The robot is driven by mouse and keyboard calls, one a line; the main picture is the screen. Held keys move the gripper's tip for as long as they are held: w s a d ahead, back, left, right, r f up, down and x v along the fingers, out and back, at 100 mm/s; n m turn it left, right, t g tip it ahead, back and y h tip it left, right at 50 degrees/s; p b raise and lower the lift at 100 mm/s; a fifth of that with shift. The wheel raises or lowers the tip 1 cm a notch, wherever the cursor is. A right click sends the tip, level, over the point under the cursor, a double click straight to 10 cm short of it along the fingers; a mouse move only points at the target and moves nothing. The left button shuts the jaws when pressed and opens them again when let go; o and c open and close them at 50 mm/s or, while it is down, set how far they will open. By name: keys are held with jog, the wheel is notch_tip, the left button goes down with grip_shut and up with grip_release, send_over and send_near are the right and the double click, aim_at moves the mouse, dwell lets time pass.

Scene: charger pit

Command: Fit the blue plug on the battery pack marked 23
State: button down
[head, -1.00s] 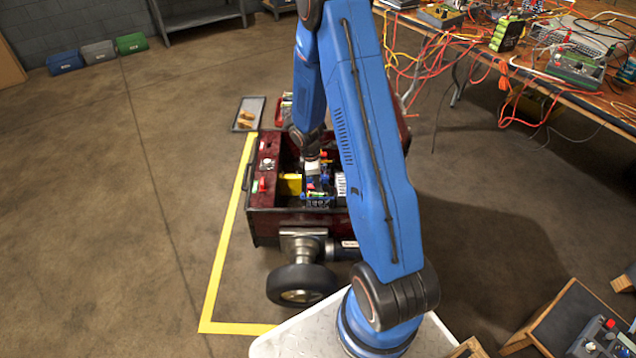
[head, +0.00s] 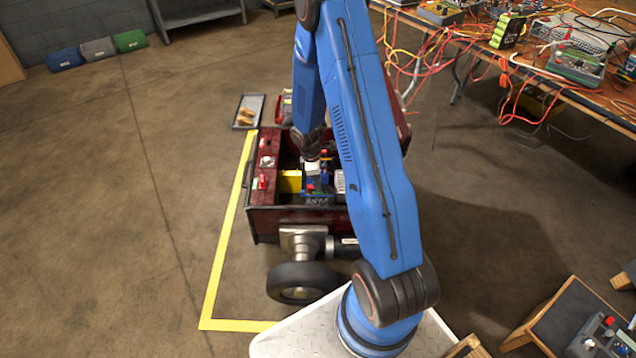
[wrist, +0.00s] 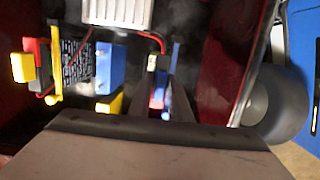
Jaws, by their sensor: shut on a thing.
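My gripper (wrist: 160,98) reaches down into the open bay of a dark red wheeled cart. In the wrist view its dark fingers are closed around a small blue and red piece, which looks like the blue plug (wrist: 158,96); blur hides its exact shape. A pale connector with a red wire (wrist: 158,62) lies just beyond the fingertips. I cannot tell whether the plug touches it. A blue block (wrist: 110,68) is left of the fingers. In the head view a dark blue-fronted unit (head: 317,197) sits in the bay. No number 23 is readable, so I cannot identify the battery pack.
The cart's red walls (wrist: 222,60) close in on the right of the fingers. A ribbed pale block (wrist: 115,12) and a black grille (wrist: 76,62) lie in the bay. A yellow block (head: 290,181) is at its left. A cable-strewn table (head: 545,70) stands at the right.

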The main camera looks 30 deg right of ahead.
aim_at(312, 186)
jog(key=shift+f, duration=0.2)
jog(key=c, duration=1.6)
grip_release()
jog(key=shift+o, duration=0.2)
notch_tip(312, 186, up, 17)
jog(key=w+a, duration=0.1)
jog(key=a, duration=0.1)
jog(key=shift+w+a, duration=0.15)
jog(key=shift+r, duration=0.2)
